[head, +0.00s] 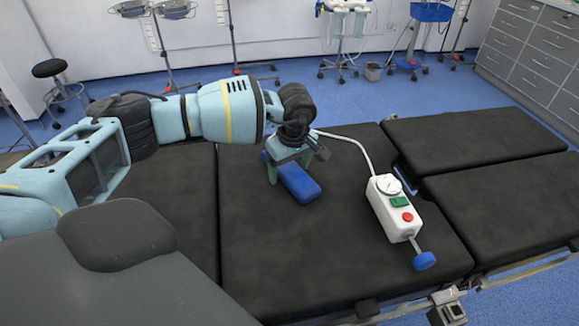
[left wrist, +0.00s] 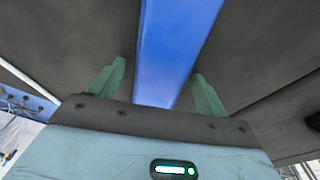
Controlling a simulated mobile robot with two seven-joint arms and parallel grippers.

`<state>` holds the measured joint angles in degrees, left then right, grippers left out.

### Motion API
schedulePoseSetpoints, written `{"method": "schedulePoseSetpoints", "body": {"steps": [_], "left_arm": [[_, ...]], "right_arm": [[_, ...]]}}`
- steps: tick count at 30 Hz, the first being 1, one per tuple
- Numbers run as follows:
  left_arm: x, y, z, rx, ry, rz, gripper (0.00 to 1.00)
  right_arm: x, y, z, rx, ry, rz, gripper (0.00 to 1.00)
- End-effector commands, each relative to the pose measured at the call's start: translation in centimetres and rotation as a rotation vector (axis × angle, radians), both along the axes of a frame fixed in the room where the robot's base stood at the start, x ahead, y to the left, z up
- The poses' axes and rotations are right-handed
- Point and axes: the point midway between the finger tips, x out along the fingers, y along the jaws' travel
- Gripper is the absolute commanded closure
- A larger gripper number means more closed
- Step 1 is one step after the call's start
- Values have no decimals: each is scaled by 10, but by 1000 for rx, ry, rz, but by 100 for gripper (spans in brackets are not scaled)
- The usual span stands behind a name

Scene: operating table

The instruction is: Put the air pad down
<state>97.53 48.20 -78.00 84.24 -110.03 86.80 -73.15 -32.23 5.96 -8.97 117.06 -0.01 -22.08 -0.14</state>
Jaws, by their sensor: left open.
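The air pad (head: 300,186) is a blue block lying on the dark operating table (head: 265,255), near its middle. In the left wrist view the pad (left wrist: 173,50) runs as a blue strip between the two green fingers. My left gripper (head: 289,168) is right above and around the pad, pointing down. In the left wrist view the left gripper (left wrist: 156,86) is open, with a gap between each finger and the pad. The gripper hides part of the pad in the head view. My right gripper does not show.
A white control box (head: 394,208) with a gauge, green and red buttons and a blue end lies on the table to the right. A pale hose (head: 357,146) runs from it toward my left gripper. The table in front of the pad is clear.

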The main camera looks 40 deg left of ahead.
Motion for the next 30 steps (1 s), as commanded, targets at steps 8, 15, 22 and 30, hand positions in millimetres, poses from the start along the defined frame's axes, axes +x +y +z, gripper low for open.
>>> {"method": "schedulePoseSetpoints", "body": {"steps": [8,15,22,30], "left_arm": [[0,-1,14,-1,-3,0,24],[-1,-6,59,-1,-5,-2,24],[-3,-11,100,0,-2,-1,24],[-4,-14,121,0,-1,-2,24]], "right_arm": [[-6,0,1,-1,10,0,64],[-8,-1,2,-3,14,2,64],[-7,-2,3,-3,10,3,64],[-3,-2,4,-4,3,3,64]]}}
